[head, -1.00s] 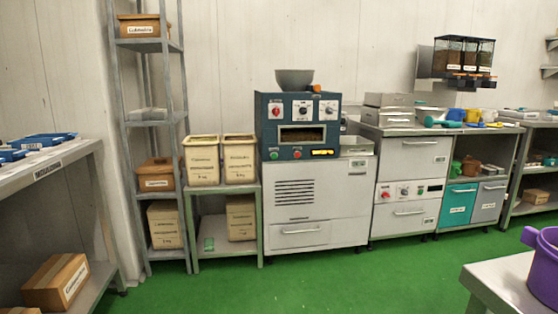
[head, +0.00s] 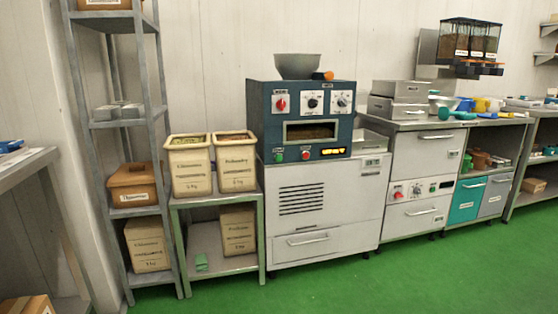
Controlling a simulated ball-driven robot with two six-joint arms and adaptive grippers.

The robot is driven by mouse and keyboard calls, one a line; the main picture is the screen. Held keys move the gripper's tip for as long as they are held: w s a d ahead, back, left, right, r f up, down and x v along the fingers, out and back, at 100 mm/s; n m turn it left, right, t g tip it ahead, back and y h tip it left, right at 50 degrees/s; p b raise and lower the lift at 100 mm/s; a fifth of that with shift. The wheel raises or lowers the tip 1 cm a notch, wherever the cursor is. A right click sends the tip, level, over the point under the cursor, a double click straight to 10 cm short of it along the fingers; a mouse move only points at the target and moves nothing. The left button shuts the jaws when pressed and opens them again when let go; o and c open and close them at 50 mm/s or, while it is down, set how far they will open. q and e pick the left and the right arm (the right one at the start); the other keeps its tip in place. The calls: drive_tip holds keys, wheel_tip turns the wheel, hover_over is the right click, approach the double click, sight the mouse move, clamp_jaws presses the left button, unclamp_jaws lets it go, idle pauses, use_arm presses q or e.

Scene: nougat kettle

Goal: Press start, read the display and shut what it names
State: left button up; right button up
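A dark blue machine (head: 301,117) stands on a white cabinet (head: 320,207) against the back wall. Its front has a red knob (head: 281,103), two dark knobs on white plates, a window (head: 310,131), a green button (head: 279,157) and a red button (head: 306,155). A small display (head: 333,152) at its lower right glows yellow-orange; its text is too small to read. The cabinet has a lower drawer (head: 307,241), which looks shut. Right of it, another cabinet (head: 426,158) has drawers that look shut, and a control panel. Neither gripper is in view.
A metal shelf rack (head: 120,124) and a small table (head: 210,199) with two labelled bins stand at the left. Dispensers (head: 471,42) hang above. Green floor in front is clear.

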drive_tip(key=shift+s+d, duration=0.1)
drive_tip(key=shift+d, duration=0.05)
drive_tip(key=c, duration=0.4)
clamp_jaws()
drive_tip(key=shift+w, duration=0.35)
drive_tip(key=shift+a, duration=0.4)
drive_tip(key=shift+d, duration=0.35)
